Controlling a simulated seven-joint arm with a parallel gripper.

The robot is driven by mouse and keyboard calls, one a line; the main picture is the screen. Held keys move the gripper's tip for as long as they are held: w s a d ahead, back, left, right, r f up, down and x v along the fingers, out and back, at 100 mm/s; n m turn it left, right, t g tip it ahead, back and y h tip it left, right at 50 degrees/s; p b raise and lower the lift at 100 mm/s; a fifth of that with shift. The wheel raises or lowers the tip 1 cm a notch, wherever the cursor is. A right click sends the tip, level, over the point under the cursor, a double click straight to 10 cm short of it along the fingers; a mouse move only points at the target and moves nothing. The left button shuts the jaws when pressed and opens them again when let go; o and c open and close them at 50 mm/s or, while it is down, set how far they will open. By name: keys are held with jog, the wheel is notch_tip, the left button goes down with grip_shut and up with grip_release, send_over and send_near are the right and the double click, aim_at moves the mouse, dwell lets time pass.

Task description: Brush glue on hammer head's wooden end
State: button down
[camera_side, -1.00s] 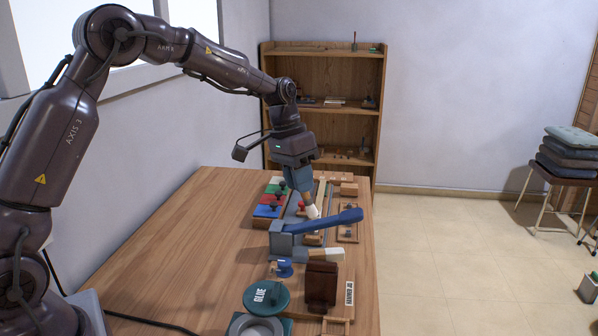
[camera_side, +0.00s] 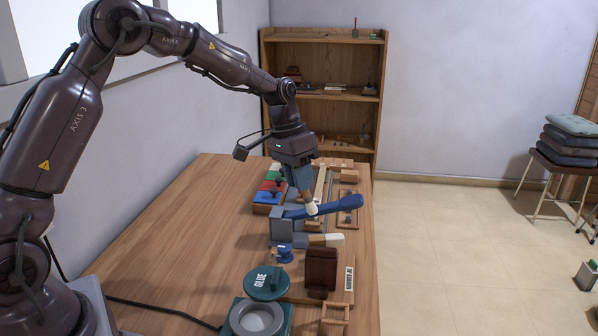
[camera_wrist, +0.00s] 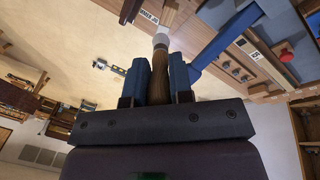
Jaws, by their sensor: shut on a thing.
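My gripper (camera_side: 301,193) is shut on a brush (camera_wrist: 159,75) with a wooden handle and a pale tip. In the side view the pale brush tip (camera_side: 311,208) points down, overlapping the blue lever of the grey vise (camera_side: 284,223); I cannot tell whether it touches anything. Below the lever lies a small piece with a wooden left part and cream right end, seemingly the hammer head (camera_side: 326,240). It looks apart from the brush. The teal lid marked GLUE (camera_side: 267,283) lies beside the round grey-topped pot (camera_side: 257,319) at the front.
A dark brown block (camera_side: 321,268) stands by a labelled wooden tray (camera_side: 349,278) in front of the vise. A small blue spool-like item (camera_side: 285,253) is near. The table's left side is clear.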

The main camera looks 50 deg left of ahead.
aim_at(312, 200)
jog(key=f, duration=0.2)
jog(key=w+d+f, duration=0.1)
jog(key=f, duration=0.1)
jog(key=w+f, duration=0.1)
jog(key=f, duration=0.1)
jog(key=shift+w+d+f, duration=0.15)
jog(key=shift+w+d, duration=0.05)
jog(key=shift+w+d+r+v, duration=0.1)
jog(key=shift+d+v, duration=0.2)
jog(key=shift+v, duration=1)
jog(key=shift+w+d+r+v, duration=0.1)
jog(key=shift+d+v, duration=0.2)
jog(key=shift+v, duration=1.05)
jog(key=shift+w+d+r+v, duration=0.1)
jog(key=shift+d+v, duration=0.2)
jog(key=shift+v, duration=1)
jog(key=shift+f, duration=0.1)
